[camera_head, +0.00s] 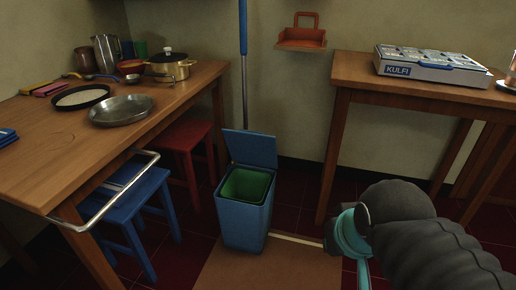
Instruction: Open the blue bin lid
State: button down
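The blue bin (242,222) stands on the floor between the two tables. Its blue lid (252,149) is raised and stands up at the back of the bin. The bin's mouth is uncovered and a green interior (246,185) shows. My dark grey arm with a teal ring enters from the lower right, to the right of the bin and apart from it in the picture. I cannot make out my gripper's fingers in this view.
A right-hand table (355,72) holds a kulfi box (430,66). A blue-handled pole (243,60) stands behind the bin. A brown mat (255,268) lies in front.

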aim_at(249, 147)
jog(key=z, duration=0.85)
jog(key=i, duration=1.5)
jog(key=u, duration=0.95)
